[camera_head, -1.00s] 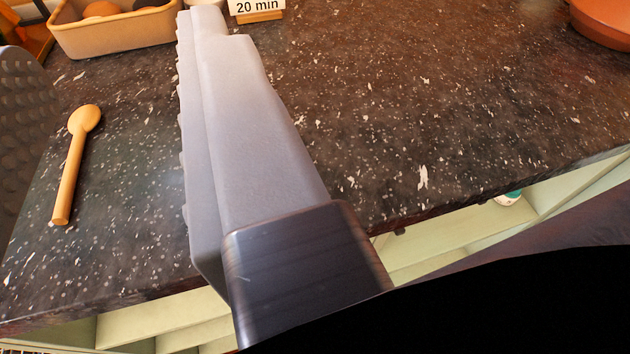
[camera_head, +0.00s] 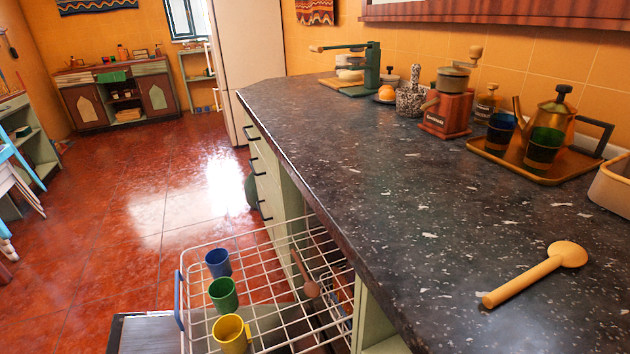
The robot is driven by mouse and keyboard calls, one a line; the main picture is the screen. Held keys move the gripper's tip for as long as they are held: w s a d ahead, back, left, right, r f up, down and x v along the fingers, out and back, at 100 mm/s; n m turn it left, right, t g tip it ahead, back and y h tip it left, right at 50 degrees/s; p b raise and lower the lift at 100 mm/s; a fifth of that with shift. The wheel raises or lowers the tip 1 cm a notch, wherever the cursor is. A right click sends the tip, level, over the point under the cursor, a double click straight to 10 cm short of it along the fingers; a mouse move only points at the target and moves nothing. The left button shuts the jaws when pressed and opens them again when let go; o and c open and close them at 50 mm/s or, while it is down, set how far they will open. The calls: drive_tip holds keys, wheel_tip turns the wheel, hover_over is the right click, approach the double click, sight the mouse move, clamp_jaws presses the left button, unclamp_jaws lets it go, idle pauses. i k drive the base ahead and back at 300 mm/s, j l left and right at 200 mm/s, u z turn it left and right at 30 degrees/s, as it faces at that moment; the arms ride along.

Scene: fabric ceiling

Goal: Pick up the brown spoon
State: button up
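A light tan wooden spoon (camera_head: 530,280) lies flat on the dark speckled counter (camera_head: 440,240) at the lower right, its round bowl pointing up and to the right. A darker brown, spoon-like piece (camera_head: 312,289) shows in the white wire rack (camera_head: 262,240) below the counter, tilted with its rounded end down and partly behind the wires. My gripper is out of view, so its distance to either spoon does not show.
Blue (camera_head: 218,262), green (camera_head: 223,294) and yellow (camera_head: 231,334) cups stand in the pulled-out rack. A brass tray (camera_head: 560,170) with a pot and cups, a red grinder (camera_head: 447,115) and a beige container (camera_head: 612,186) line the counter's back. The middle counter is clear.

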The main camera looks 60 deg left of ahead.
sight(312, 289)
drive_tip(key=u, duration=1.75)
